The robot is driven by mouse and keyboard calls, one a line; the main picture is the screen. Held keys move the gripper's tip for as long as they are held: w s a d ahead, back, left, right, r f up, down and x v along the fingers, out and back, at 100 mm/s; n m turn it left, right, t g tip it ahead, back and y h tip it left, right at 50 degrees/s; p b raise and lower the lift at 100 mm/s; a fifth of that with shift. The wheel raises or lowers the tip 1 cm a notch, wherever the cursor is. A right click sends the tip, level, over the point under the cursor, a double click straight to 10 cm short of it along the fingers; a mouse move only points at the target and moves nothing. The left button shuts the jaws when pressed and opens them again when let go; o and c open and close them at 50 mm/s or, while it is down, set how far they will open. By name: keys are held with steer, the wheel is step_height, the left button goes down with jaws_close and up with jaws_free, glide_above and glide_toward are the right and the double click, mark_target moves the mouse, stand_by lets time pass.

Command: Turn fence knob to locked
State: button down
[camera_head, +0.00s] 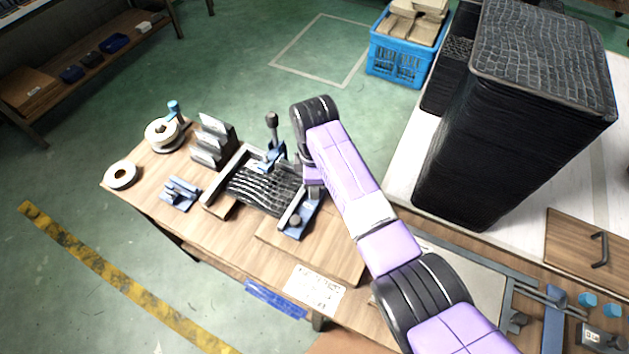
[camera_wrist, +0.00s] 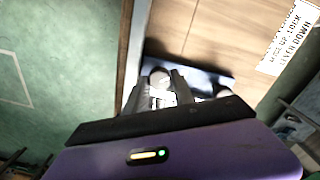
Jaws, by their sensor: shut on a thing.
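The fence is a pale metal rail (camera_head: 292,208) with a blue base at its near end, right of the dark slatted stack (camera_head: 262,190). A round grey knob (camera_head: 297,220) sits on that base. My gripper (camera_head: 312,188) points down over the base, partly hidden by my wrist. In the wrist view, my gripper (camera_wrist: 161,97) is shut on a pale rounded knob (camera_wrist: 158,76), with a finger on each side. The blue base (camera_wrist: 205,78) shows behind it. The knob's lower part is hidden by the fingers, and I cannot read any lock mark.
A blue upright lever with a dark knob (camera_head: 272,120) stands behind the slats. Grey upright plates (camera_head: 212,142), a blue clamp (camera_head: 180,193) and tape rolls (camera_head: 162,132) are at left. A printed label (camera_head: 314,289) lies at the bench front. A tall dark stack (camera_head: 520,120) stands right.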

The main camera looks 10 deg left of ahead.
steer(key=m, duration=0.3)
steer(key=shift+r+m+p, duration=0.1)
steer(key=shift+m+p, duration=0.2)
steer(key=shift+p, duration=0.1)
steer(key=shift+m, duration=1.8)
steer(key=c, duration=1.1)
jaws_free()
steer(key=shift+o, duration=0.2)
step_height(320, 180, up, 8)
steer(key=shift+f, duration=0.15)
